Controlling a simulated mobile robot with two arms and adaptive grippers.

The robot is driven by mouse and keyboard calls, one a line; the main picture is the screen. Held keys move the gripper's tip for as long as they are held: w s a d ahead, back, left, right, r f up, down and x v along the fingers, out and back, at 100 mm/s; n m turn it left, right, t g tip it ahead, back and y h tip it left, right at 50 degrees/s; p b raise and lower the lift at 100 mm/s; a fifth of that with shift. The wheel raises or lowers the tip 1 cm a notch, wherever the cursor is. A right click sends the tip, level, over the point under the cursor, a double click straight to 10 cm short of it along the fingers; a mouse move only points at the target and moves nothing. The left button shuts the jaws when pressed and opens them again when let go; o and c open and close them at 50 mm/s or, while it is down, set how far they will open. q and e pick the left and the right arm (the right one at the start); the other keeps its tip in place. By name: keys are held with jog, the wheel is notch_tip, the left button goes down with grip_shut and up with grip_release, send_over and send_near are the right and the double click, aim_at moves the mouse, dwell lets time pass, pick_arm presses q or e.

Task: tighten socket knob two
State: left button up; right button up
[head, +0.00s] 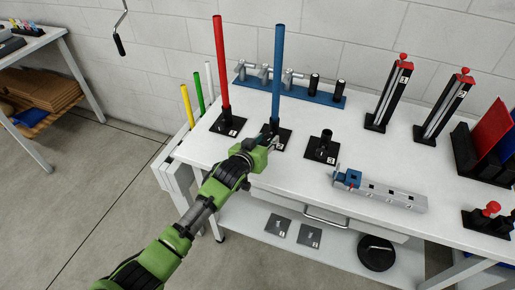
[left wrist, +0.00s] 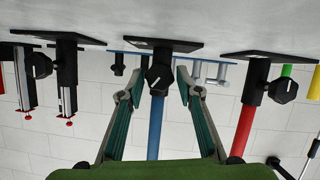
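The blue rod (head: 277,75) stands upright in the middle black socket (head: 285,148), whose base carries a small label that looks like a 2. The left wrist view is upside down and shows this socket's black knob (left wrist: 158,80) facing me, with the blue rod (left wrist: 155,130) behind it. My left gripper (head: 272,141) is at this socket in the head view. In the left wrist view my left gripper (left wrist: 159,86) is open, one finger on each side of the knob, with gaps showing. My right gripper is not in view.
A red rod (head: 220,65) stands in the socket to the left, and an empty socket (head: 321,150) stands to the right. A blue rack with metal fittings (head: 300,92) is behind. A grey bar with a blue end (head: 385,193) lies in front right on the white table (head: 375,150).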

pick_arm(q)
jog(key=v, duration=1)
jog(key=shift+s+a, duration=0.1)
